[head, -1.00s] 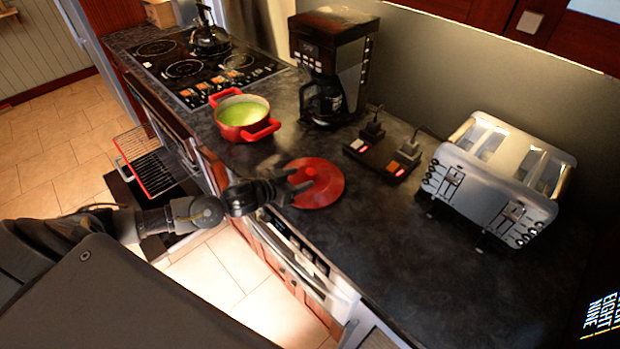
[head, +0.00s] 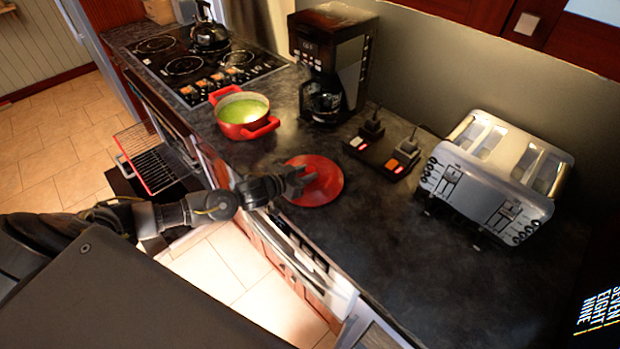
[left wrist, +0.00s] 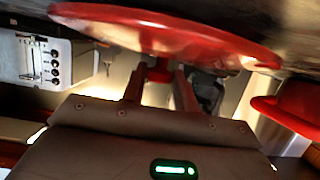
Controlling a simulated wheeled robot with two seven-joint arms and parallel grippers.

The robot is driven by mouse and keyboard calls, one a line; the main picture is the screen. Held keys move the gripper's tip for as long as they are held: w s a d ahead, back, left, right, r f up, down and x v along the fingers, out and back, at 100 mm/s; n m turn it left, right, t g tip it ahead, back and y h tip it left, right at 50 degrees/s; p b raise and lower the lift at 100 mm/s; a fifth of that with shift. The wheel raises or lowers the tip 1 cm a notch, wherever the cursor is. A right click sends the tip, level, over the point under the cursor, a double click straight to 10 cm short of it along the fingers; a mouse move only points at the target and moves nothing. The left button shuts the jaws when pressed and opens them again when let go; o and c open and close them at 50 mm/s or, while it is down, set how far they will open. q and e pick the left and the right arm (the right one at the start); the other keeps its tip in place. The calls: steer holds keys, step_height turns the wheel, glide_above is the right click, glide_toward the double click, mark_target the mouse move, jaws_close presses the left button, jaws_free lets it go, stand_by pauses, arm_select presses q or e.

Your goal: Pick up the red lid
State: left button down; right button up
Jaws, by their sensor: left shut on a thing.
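The round red lid (head: 322,186) is on the dark counter near its front edge, in the middle of the head view. My left gripper (head: 303,179) reaches over it from the left and is shut on its knob. In the left wrist view the lid (left wrist: 170,35) spans the top, and the fingers (left wrist: 158,85) close around the small red knob (left wrist: 160,72). I cannot tell whether the lid is lifted off the counter. My right gripper is not in view.
A red pot (head: 243,116) with green contents stands beyond the lid, near the stove (head: 200,65). A coffee maker (head: 330,70), a black box with switches (head: 380,152) and a silver toaster (head: 495,180) stand behind and right. The front right counter is clear.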

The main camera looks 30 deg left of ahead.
arm_select(q)
steer(key=shift+r, duration=0.25)
